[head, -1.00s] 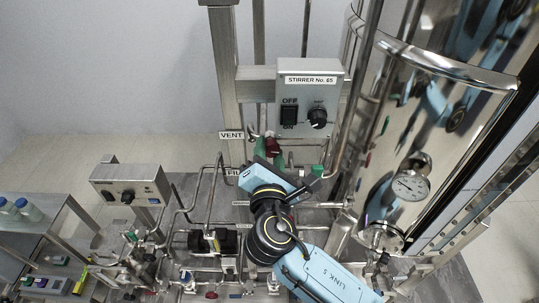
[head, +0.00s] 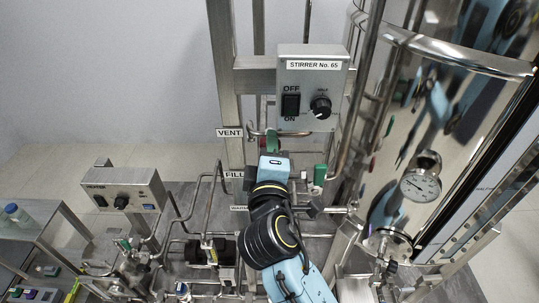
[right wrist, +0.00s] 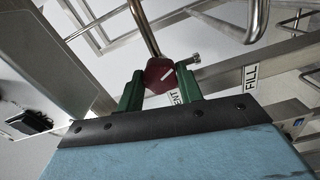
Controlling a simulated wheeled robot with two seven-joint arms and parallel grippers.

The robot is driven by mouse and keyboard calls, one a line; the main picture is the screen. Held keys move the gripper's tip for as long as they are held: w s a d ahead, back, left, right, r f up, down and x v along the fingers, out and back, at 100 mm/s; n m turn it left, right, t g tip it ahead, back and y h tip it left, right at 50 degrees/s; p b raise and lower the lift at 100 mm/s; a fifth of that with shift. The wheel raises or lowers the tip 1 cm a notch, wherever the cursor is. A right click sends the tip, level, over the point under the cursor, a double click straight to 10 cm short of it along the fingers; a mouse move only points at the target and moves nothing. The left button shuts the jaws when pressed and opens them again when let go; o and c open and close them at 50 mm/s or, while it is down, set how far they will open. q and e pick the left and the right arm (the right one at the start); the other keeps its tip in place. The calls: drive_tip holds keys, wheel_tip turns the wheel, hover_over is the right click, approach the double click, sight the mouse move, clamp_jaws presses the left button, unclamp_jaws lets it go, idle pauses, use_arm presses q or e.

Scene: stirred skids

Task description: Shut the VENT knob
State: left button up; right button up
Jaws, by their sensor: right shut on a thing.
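The VENT label (head: 229,133) is left of the knob. My left gripper is not in view.
The stirrer box (head: 312,88) with a switch and black dial is just above. The FILL label (head: 234,175) and bent pipes lie left and below. A shiny vessel (head: 440,110) with a gauge (head: 421,184) stands close on the right.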

drive_tip(key=m+b, duration=0.1)
drive_tip(key=m, duration=0.3)
drive_tip(key=shift+b, duration=0.35)
idle(0.4)
drive_tip(key=o, duration=1)
